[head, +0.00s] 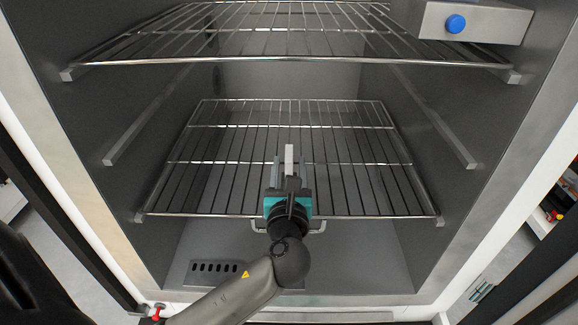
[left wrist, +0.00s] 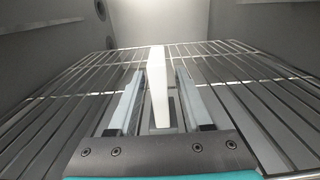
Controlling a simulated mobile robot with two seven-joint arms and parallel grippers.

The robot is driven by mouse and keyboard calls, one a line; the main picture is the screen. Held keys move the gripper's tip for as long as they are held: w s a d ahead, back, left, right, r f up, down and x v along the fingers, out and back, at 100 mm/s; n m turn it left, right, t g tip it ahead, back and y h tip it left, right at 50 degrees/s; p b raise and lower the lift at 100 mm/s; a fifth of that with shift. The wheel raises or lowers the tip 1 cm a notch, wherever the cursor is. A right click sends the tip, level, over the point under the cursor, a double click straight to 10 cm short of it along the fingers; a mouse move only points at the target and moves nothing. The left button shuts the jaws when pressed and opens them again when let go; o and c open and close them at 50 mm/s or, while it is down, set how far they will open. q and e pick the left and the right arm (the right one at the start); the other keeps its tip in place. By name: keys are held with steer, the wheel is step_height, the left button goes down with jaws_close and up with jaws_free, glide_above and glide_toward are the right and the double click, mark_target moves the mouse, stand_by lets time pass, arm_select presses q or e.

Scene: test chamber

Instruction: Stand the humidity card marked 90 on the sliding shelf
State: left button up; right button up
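A thin white card (head: 289,153) stands upright over the lower wire shelf (head: 203,140), which has a handle (head: 318,227) at its front. In the left wrist view the card (left wrist: 157,85) shows edge-on between my left gripper's fingers (left wrist: 159,90), with a narrow gap on each side. My left gripper (head: 289,168) is open around the card, low over the shelf and pointing inward. No marking on the card is readable. The contact between its lower edge and the shelf is hard to make out. My right gripper is not in view.
Side rails (head: 155,120) line the walls. The lower shelf is otherwise empty. A slotted plate (head: 215,268) lies on the chamber floor.

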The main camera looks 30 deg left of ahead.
arm_select(q)
steer(key=shift+r, duration=0.15)
steer(key=b+v, duration=0.1)
steer(key=v, duration=1.1)
steer(key=shift+s, duration=0.1)
